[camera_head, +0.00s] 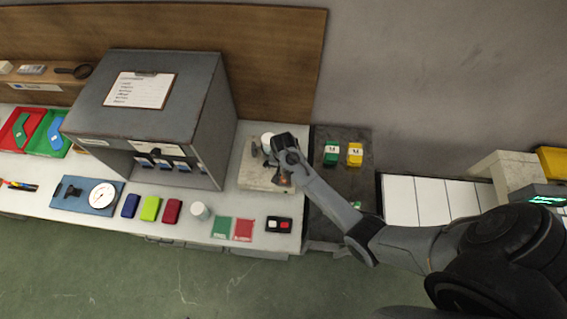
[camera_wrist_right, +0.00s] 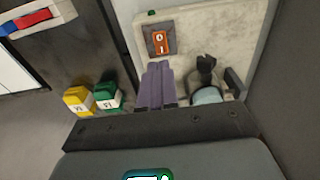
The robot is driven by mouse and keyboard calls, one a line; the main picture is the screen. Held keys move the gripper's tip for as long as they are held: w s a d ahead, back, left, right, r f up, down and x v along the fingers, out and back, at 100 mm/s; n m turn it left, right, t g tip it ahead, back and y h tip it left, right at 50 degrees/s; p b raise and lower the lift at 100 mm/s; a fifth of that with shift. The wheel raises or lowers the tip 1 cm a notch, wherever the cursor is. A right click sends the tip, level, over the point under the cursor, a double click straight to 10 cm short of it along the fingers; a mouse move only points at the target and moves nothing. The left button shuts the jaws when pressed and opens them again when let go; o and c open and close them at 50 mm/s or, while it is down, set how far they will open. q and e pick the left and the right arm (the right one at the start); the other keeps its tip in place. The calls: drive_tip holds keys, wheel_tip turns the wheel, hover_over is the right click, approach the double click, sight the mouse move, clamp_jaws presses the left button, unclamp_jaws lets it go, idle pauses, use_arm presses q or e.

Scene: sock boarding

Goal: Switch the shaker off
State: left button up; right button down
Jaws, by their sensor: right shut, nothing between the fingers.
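The shaker (camera_head: 255,181) is a pale, stained box at the right end of the white bench. In the right wrist view its top (camera_wrist_right: 220,25) carries an orange rocker switch (camera_wrist_right: 161,42) on a dark plate, with a small green lamp (camera_wrist_right: 151,13) beside it. I cannot tell which side of the rocker is pressed. A vessel with pale blue contents (camera_wrist_right: 207,96) sits by a black clamp on the shaker. My right gripper (camera_head: 283,152) is over the shaker. Its shut, empty fingers (camera_wrist_right: 158,67) point at the switch, just short of it in the picture; contact is unclear. My left gripper is out of view.
A green block (camera_head: 331,157) and a yellow block (camera_head: 355,156) stand on the dark surface to the right. A large grey hood (camera_head: 150,105) stands left of the shaker. A red and white button box (camera_head: 279,225) and coloured cards lie along the bench front.

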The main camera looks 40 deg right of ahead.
drive_tip(key=shift+a+r, duration=0.15)
drive_tip(key=shift+r, duration=1.6)
drive_tip(key=s+f+n+g, duration=0.1)
drive_tip(key=s+f, duration=0.2)
drive_tip(key=s, duration=0.6)
drive_tip(key=s+f+n+g, duration=0.1)
drive_tip(key=s+f, duration=0.2)
drive_tip(key=s, duration=0.6)
drive_tip(key=s+a+r+n+t, duration=0.1)
drive_tip(key=a+r+n, duration=0.3)
drive_tip(key=r, duration=0.6)
drive_tip(key=s+a+r+n+t, duration=0.2)
drive_tip(key=a+r+n+t, duration=0.2)
drive_tip(key=r, duration=0.6)
drive_tip(key=shift+r+n+y, duration=0.15)
drive_tip(key=shift+n+y, duration=0.15)
drive_tip(key=shift+n, duration=0.5)
